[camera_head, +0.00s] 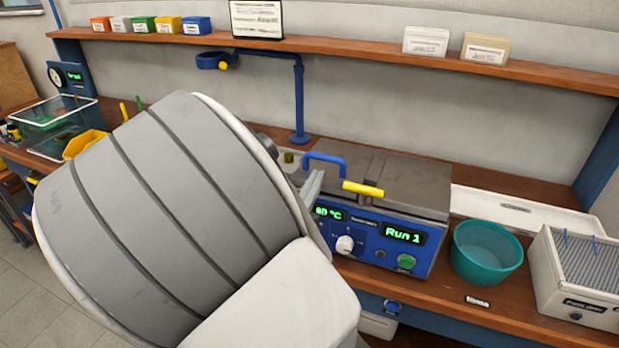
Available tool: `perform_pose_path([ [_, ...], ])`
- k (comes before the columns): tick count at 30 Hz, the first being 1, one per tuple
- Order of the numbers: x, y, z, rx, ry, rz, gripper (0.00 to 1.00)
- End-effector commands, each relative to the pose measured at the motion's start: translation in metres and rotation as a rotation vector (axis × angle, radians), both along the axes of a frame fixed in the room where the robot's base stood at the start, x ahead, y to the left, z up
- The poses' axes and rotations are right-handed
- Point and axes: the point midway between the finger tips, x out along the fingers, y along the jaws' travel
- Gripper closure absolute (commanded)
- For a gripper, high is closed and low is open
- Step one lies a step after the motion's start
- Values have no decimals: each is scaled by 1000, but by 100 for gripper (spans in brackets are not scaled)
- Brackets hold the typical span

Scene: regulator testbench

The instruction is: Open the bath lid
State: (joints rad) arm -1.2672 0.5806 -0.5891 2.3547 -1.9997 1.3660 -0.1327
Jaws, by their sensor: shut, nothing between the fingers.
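The bath (372,240) stands on the bench right of centre. It has a blue front panel with green displays, one reading "Run 1". Its grey lid (405,178) lies flat and looks closed on top. A blue handle (325,160) stands at the lid's left part, and a yellow bar (363,189) lies near the lid's front edge. My gripper (312,188) is mostly hidden behind my large grey arm. A pale grey tip shows at the bath's left side, just below the blue handle. It is shut and holds nothing. Whether it touches the bath or handle cannot be told.
A teal bowl (487,252) and a white rack box (580,275) stand right of the bath. A blue stand (298,100) with a ring rises behind it. A shelf (350,50) with small boxes runs above. A yellow bin (84,143) is at left.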

Motion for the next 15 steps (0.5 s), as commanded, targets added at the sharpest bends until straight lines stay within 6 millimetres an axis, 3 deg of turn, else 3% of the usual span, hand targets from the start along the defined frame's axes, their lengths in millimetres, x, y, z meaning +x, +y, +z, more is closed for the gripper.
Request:
perform_pose_path([
  [6, 15, -5, 3, 0, 0, 0, 100],
  [15, 15, -6, 3, 0, 0, 0, 100],
])
